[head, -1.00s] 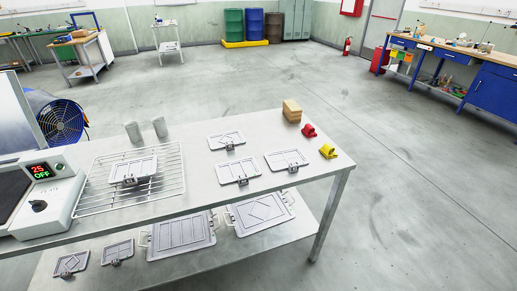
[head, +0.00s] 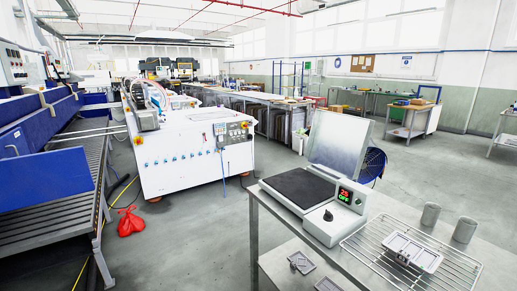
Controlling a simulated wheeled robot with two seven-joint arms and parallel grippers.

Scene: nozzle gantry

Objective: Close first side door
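No side door can be made out for certain. A long white machine (head: 190,158) stands left of centre in the head view, with small blue fittings along its side and a control panel (head: 233,134) at its right end. I cannot tell whether any of its side panels is a door, or open. Neither of my grippers is in view.
A metal table at the lower right holds a heating plate unit (head: 330,217) with its lid (head: 339,143) raised, a wire rack (head: 373,252) and two grey cups (head: 430,214). A blue conveyor (head: 50,175) runs along the left. A red bag (head: 131,222) lies on open floor.

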